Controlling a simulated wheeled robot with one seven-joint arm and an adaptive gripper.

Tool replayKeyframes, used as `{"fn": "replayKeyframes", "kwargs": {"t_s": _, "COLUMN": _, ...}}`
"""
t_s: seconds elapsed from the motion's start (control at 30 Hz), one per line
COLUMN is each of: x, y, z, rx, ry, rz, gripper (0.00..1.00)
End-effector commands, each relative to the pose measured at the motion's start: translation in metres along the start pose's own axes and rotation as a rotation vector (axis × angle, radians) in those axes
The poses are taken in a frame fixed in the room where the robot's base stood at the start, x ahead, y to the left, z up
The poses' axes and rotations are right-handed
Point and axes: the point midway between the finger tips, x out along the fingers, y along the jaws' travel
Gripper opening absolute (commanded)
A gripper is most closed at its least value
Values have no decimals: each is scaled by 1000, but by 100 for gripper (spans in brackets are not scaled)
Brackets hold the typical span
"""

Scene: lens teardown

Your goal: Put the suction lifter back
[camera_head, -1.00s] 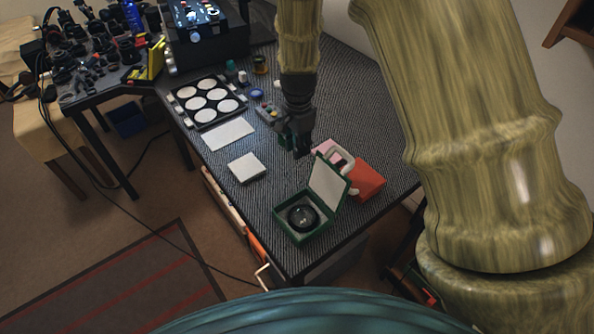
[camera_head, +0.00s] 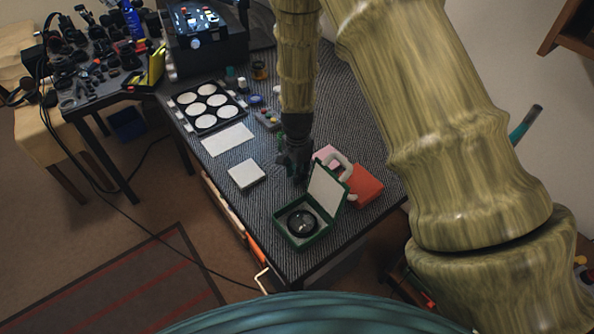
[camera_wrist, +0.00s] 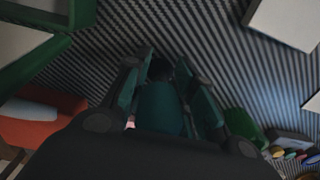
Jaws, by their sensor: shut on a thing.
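My gripper (camera_head: 294,166) hangs over the striped mat, between the white block and the open green case. In the wrist view its fingers are closed around a dark teal rounded piece (camera_wrist: 160,108), apparently the suction lifter. Its lower end is in shadow, so I cannot tell whether it touches the mat. The open green case (camera_head: 292,240) holds a round black lens (camera_head: 302,221), and its lid stands up on the right. The case's edge also shows in the wrist view (camera_wrist: 50,52).
A white block (camera_head: 246,174) and white sheet (camera_head: 228,139) lie left of my gripper. A black tray (camera_head: 178,107) with several white discs is farther back. A red-orange item (camera_head: 366,186) sits behind the case lid. Bare striped mat (camera_head: 272,190) lies between block and case.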

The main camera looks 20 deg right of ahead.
Motion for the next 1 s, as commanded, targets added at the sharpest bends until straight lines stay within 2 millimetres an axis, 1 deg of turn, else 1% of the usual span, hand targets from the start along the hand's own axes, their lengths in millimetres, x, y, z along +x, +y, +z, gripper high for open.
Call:
{"fn": "replayKeyframes", "kwargs": {"t_s": 0.33, "x": 3, "y": 0, "z": 0, "rx": 0, "ry": 0, "rz": 0, "gripper": 4}}
{"fn": "replayKeyframes", "kwargs": {"t_s": 0.37, "x": 2, "y": 0, "z": 0, "rx": 0, "ry": 0, "rz": 0, "gripper": 31}}
{"fn": "replayKeyframes", "kwargs": {"t_s": 0.43, "x": 2, "y": 0, "z": 0, "rx": 0, "ry": 0, "rz": 0, "gripper": 44}}
{"fn": "replayKeyframes", "kwargs": {"t_s": 0.47, "x": 2, "y": 0, "z": 0, "rx": 0, "ry": 0, "rz": 0, "gripper": 47}}
{"fn": "replayKeyframes", "kwargs": {"t_s": 0.77, "x": 2, "y": 0, "z": 0, "rx": 0, "ry": 0, "rz": 0, "gripper": 47}}
{"fn": "replayKeyframes", "kwargs": {"t_s": 0.9, "x": -4, "y": 0, "z": 0, "rx": 0, "ry": 0, "rz": -1, "gripper": 47}}
{"fn": "replayKeyframes", "kwargs": {"t_s": 1.0, "x": -13, "y": -1, "z": 0, "rx": 0, "ry": 1, "rz": -2, "gripper": 47}}
